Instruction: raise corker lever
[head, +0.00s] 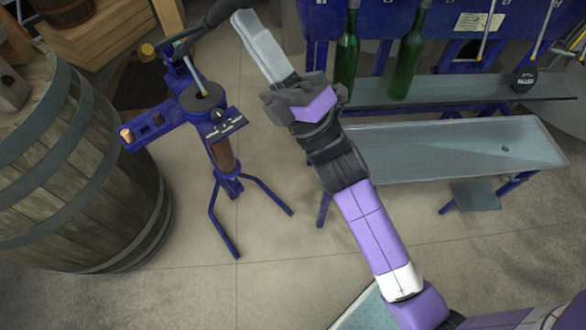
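The corker (222,155) is a blue floor-standing frame with splayed legs, left of the middle in the head view. Its lever (195,36) slants up to the right from the corker's top and ends in a black grip (222,11) near the top edge of the picture. My gripper (240,18) reaches up from the lower right, and its long pale fingers end right at the black grip. The fingers look close together from here. Whether they touch or hold the grip cannot be told.
A large wooden barrel (70,170) stands close to the corker's left. To the right are a blue bench with a grey top (450,148) and a rack with green bottles (407,65). A wooden crate (105,35) is at the upper left. Floor in front of the corker is clear.

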